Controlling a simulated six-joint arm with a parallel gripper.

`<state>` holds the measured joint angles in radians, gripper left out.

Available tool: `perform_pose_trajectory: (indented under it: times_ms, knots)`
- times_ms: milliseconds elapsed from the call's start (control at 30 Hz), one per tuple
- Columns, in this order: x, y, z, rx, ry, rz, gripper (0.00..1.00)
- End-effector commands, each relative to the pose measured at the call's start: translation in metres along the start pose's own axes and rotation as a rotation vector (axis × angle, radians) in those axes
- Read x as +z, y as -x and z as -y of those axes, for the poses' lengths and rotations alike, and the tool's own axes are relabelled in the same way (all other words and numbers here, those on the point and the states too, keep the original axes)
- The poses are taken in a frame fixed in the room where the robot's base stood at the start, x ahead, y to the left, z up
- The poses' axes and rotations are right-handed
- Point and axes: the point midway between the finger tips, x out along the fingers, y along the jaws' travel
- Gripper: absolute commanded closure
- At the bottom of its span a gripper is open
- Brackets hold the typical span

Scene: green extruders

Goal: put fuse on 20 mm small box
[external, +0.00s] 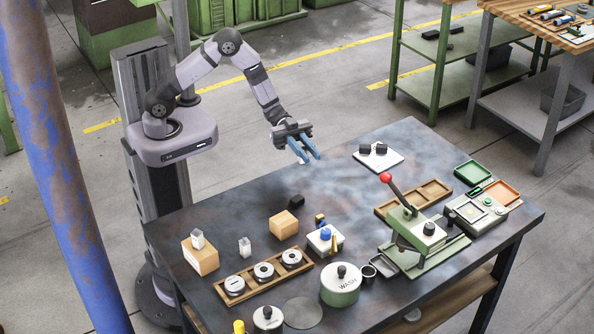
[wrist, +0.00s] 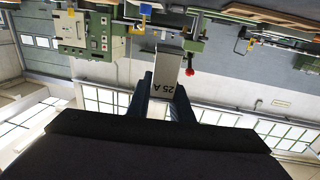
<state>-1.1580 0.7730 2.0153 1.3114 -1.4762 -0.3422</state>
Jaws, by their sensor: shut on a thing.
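My gripper (external: 305,157) is raised above the back left part of the table, with its blue fingers pointing down and to the right. In the wrist view, my gripper (wrist: 165,88) is shut on a grey block-shaped fuse (wrist: 170,72) marked "25 A", which appears upside down. In the external view the fuse is mostly hidden by the fingers. Two wooden blocks stand on the table: a left one (external: 203,262) with a small pale block on top, and another (external: 284,228) further right. I cannot read any 20 mm marking, so I cannot tell which thing is the small box.
A pale upright block (external: 245,247) stands between the wooden blocks, and a black block (external: 297,201) lies behind. A wooden rack (external: 253,290) holds round gauges. A green lever press (external: 418,232) rises at right, and a WASH pot (external: 340,289) stands in front.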

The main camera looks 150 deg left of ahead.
Motion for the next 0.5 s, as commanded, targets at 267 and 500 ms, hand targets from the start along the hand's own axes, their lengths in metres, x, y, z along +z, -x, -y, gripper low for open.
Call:
perform_pose_trajectory:
  times_ms: [267, 500]
  knots:
    - [-0.010, -0.073, -0.082, 0.224, -0.007, -0.004, 1.00]
    - [-0.041, -0.123, -0.158, 0.384, -0.004, -0.002, 1.00]
